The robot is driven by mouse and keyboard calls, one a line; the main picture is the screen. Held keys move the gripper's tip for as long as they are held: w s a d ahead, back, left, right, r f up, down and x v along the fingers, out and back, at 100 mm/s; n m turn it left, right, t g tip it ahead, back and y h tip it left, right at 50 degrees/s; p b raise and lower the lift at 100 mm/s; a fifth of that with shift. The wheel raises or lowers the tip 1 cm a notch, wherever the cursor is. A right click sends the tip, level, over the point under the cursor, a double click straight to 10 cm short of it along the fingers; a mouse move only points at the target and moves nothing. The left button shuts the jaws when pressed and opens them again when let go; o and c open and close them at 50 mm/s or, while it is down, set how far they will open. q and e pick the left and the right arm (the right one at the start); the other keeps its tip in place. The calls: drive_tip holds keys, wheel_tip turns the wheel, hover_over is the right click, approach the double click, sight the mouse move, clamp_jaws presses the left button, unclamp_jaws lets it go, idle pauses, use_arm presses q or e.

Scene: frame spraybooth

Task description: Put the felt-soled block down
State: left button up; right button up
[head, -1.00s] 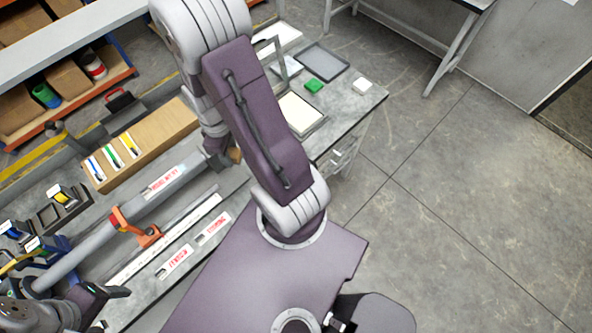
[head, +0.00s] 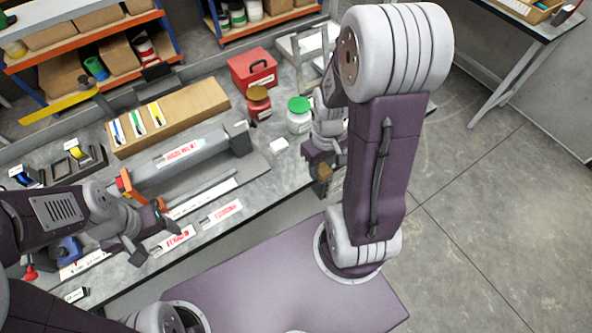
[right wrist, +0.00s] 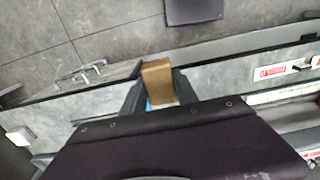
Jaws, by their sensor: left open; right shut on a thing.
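My right gripper (head: 320,165) is shut on the block, a small tan-brown piece (head: 323,172). It is near the bench's front edge, right of the grey tube (head: 190,153). In the right wrist view the tan block (right wrist: 158,80) sticks out between the fingers, with a bit of blue beside its lower end. I cannot tell its felt sole, or whether it touches the bench. My left gripper (head: 148,232) is open and empty over the front left of the bench, close to the orange clamp (head: 130,187).
A cardboard-coloured box (head: 190,108) lies behind the tube. Labelled strips (head: 221,214) lie along the front.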

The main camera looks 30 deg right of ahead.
hover_over(294, 172)
wheel_tip(294, 172, down, 6)
drive_tip(key=shift+w+d+r+p, duration=0.1)
drive_tip(key=shift+w+p, duration=0.05)
drive_tip(key=shift+p, duration=0.25)
drive_tip(key=f, duration=0.3)
drive_tip(key=shift+s+f, duration=0.15)
drive_tip(key=shift+s, duration=0.05)
drive_tip(key=shift+w+f, duration=0.2)
drive_tip(key=shift+f, duration=0.2)
drive_tip(key=shift+s+f, duration=0.1)
drive_tip(key=shift+f, duration=0.05)
drive_tip(key=o, duration=1.2)
drive_tip(key=shift+r, duration=0.65)
wheel_tip(294, 172, up, 11)
drive_tip(key=s+a+r+m+t, duration=0.1)
drive_tip(key=s+a, duration=0.4)
drive_tip(key=s, duration=0.3)
drive_tip(key=shift+s+r, duration=0.2)
drive_tip(key=shift+r, duration=0.1)
